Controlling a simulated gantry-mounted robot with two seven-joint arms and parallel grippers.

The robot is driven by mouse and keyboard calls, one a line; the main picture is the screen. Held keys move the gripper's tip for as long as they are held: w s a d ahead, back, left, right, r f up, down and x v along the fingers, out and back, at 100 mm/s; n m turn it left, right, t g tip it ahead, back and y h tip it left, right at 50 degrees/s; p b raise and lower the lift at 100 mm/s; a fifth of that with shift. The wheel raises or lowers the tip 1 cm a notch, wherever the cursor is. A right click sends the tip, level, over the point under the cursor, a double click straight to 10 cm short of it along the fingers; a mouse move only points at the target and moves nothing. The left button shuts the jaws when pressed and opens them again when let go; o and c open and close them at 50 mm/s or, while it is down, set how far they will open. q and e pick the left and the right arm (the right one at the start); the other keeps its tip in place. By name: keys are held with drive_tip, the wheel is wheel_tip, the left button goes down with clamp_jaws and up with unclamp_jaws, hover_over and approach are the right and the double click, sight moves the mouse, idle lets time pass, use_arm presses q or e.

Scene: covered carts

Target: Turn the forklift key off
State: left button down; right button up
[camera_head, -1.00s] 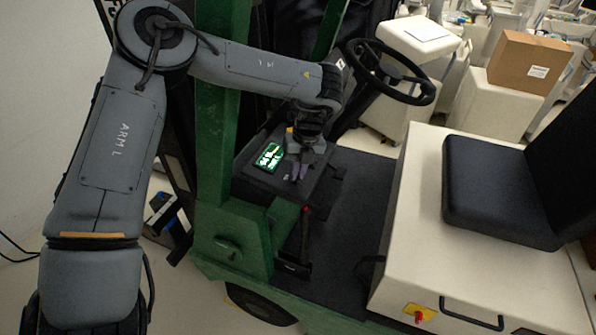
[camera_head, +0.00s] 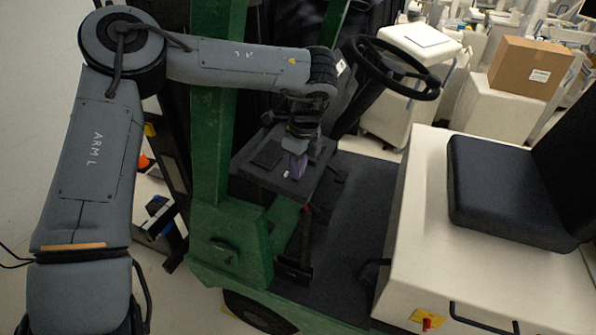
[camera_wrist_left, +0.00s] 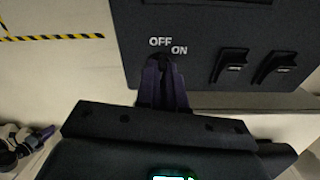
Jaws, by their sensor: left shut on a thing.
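The forklift's dark control panel (camera_head: 262,176) is at the middle of the head view, and it also shows in the left wrist view (camera_wrist_left: 200,40). Its screen (camera_head: 268,153) is dark. My left gripper (camera_head: 296,168) is over the panel, with its purple fingers (camera_wrist_left: 162,85) pointing at the spot under the OFF and ON labels (camera_wrist_left: 167,45). It is shut on the key, which is mostly hidden between the fingers. My right gripper is not in view.
Two black switches (camera_wrist_left: 230,65) sit right of the key on the panel. A green mast post (camera_head: 212,150) stands left of the panel. The seat (camera_head: 510,190) is at the right.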

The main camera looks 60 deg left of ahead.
use_arm(q)
drive_tip(key=shift+f+n+b, duration=0.2)
drive_tip(key=shift+n+b, duration=0.25)
drive_tip(key=shift+n, duration=0.55)
drive_tip(key=shift+a, duration=0.1)
drive_tip(key=c, duration=1.2)
unclamp_jaws()
drive_tip(key=shift+c, duration=0.2)
drive_tip(key=shift+r, duration=0.25)
wheel_tip(320, 180, up, 10)
drive_tip(key=d+p, duration=0.1)
drive_tip(key=shift+w+r+p, duration=0.2)
drive_tip(key=shift+w+p, duration=0.1)
